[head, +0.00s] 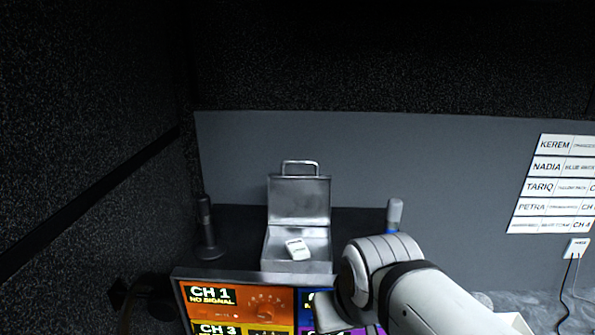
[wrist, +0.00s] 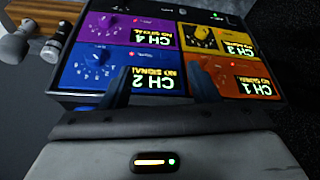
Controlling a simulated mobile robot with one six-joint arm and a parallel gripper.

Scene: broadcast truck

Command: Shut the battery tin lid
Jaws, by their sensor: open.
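The battery tin (head: 283,266) is a silver metal box standing behind the channel monitor in the head view. Its lid (head: 299,205) stands open, roughly upright at the back, with a handle (head: 300,164) on its top edge. A small white item (head: 297,248) lies in the tin. My gripper (wrist: 160,82) is open and empty in the wrist view, its two dark fingers apart in front of the monitor screen. In the head view my arm is to the right of the tin and lower, hiding the gripper. The tin does not show in the wrist view.
The monitor (head: 237,297) with coloured channel panels stands in front of the tin; it fills much of the wrist view (wrist: 165,55). A dark microphone-like object (head: 206,228) stands left of the tin, a grey-topped one (head: 394,214) right. A name board (head: 553,184) hangs at right.

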